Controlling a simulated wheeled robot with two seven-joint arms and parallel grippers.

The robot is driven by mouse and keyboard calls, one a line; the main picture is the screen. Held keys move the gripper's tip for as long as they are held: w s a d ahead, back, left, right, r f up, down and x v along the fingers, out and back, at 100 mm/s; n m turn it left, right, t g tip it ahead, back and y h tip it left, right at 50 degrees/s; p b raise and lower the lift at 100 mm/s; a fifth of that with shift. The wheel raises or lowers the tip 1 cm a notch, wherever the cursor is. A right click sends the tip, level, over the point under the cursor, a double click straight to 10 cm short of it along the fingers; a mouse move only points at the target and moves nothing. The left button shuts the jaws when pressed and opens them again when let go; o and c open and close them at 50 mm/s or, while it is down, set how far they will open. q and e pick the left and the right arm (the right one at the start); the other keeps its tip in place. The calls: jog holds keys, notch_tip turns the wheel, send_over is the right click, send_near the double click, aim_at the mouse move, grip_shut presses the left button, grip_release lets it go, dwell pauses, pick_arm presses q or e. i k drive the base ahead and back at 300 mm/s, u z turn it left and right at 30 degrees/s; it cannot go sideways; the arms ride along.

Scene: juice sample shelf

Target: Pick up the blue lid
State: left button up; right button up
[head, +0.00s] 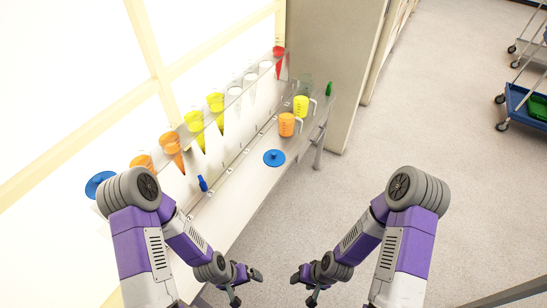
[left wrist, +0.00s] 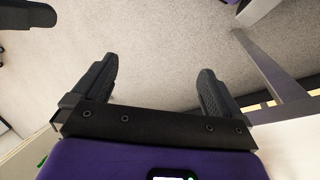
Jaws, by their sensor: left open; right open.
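A blue lid (head: 274,158), a flat disc with a small knob, lies on the white shelf top, in front of an orange cup. A second blue disc (head: 99,184) sits at the far left, partly hidden behind my left arm. My left gripper (head: 247,288) is open and empty, low in the head view and well below the lid in the picture. The left wrist view shows its two fingers apart (left wrist: 157,78) with only floor between them. My right gripper (head: 302,289) is open and empty beside it. No lid shows in the left wrist view.
A clear rack holds several cone cups, including yellow (head: 216,101), orange (head: 171,143) and red (head: 279,52). An orange measuring cup (head: 286,125) and a yellow one (head: 300,106) stand behind the lid. A small blue item (head: 203,184) is left of it.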

aim_at(272, 158)
jog(key=z, duration=1.05)
jog(key=i, duration=1.9)
jog(key=u, duration=3)
